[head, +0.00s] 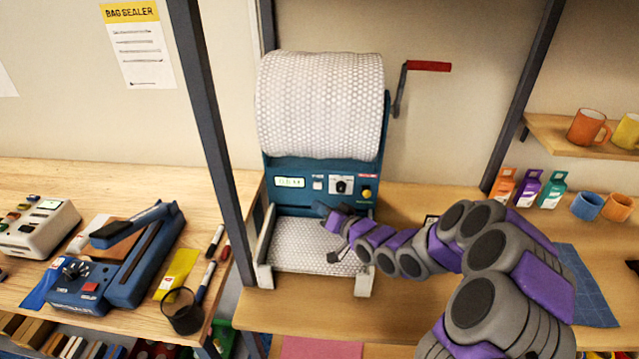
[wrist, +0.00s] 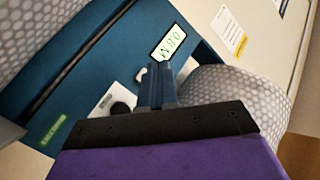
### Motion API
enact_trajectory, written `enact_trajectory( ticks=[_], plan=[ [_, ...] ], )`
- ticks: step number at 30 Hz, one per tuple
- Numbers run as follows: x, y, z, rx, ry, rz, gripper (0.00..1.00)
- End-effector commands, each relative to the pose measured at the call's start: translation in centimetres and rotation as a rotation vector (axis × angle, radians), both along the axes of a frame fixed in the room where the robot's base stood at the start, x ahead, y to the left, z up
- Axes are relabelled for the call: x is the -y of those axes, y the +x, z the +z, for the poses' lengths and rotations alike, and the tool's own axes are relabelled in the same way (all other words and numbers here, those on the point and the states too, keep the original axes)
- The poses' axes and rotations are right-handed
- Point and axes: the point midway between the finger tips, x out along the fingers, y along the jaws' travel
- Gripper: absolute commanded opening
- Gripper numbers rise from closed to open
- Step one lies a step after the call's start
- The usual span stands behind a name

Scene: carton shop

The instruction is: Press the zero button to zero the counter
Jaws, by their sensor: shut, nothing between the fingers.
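The counter's small lit display (head: 290,182) is on the blue front panel of the bubble-wrap dispenser; its digits are hard to read. A small white button (head: 318,183), likely the zero button, sits just right of it, its label too small to read. My gripper (head: 322,208) is shut and empty, in front of the panel and a little below the button. In the wrist view the shut fingertips (wrist: 160,68) overlap the panel beside the display (wrist: 168,42). A white button (wrist: 140,75) partly shows beside them; I cannot tell whether they touch it.
A black knob (head: 341,186) and a yellow button (head: 367,193) lie right of the white button. The bubble-wrap roll (head: 320,105) is above the panel, with a red-handled crank (head: 428,66) at right. A dark post (head: 215,150) stands left, beyond it a blue sealer (head: 125,265).

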Motion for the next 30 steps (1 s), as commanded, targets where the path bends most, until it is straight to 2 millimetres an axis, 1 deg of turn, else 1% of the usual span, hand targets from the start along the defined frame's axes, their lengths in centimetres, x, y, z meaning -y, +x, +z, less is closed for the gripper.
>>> enact_trajectory(
  ticks=[3, 9, 12, 21, 30],
  plan=[
    [-0.4, 1.6, 0.1, 0.0, -0.007, 0.003, 0.0],
    [-0.4, 3.5, 0.2, 0.0, -0.011, 0.002, 0.0],
    [-0.3, 4.0, 0.1, 0.0, -0.007, 0.002, 0.0],
    [0.1, 4.5, 0.1, 0.001, 0.0, 0.002, 0.0],
    [-0.3, 4.5, 0.0, 0.001, -0.004, 0.004, 0.0]
  ],
)
